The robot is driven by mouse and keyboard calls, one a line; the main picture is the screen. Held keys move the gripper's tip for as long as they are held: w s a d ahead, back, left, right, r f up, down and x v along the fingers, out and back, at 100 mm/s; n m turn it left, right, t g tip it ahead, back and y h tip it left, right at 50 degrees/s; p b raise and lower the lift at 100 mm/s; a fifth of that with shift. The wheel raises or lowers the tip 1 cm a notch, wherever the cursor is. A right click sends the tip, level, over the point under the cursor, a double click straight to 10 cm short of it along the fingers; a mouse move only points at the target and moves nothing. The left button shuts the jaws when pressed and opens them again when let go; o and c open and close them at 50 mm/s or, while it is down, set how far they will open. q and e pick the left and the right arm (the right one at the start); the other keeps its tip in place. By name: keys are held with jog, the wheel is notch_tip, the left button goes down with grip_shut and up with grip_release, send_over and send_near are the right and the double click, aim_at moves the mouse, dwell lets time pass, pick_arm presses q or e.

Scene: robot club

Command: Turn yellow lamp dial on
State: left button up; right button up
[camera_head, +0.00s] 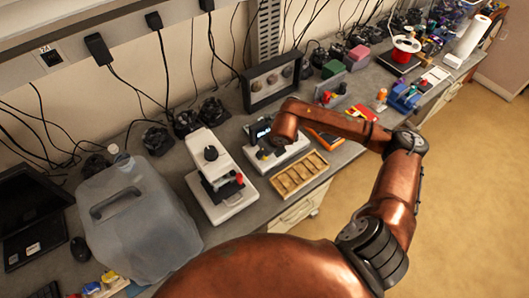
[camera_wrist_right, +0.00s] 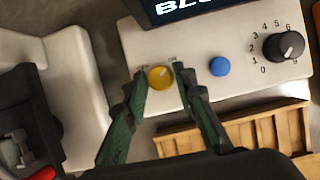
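The yellow dial (camera_wrist_right: 159,77) sits on the front left of a white box (camera_wrist_right: 220,42) with a dark lettered screen, between small printed marks, the right one reading ON. My right gripper (camera_wrist_right: 161,76) has its two green-and-black fingers on either side of the dial, very close to it; small gaps seem to show, but contact is hard to tell. Which way the dial points is unclear. My left gripper is not seen.
A blue button (camera_wrist_right: 220,66) and a black numbered knob (camera_wrist_right: 284,46) are right of the dial. A wooden tray (camera_head: 299,175) lies in front of the box. A white microscope-like device (camera_head: 220,176) and a large translucent jug (camera_head: 138,212) stand to the left.

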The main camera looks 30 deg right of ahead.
jog(key=o, duration=0.3)
jog(key=shift+r, duration=0.2)
jog(key=v, duration=1.1)
jog(key=shift+s+r, duration=0.25)
jog(key=shift+r, duration=0.05)
jog(key=shift+a+f, duration=0.1)
jog(key=shift+a, duration=0.05)
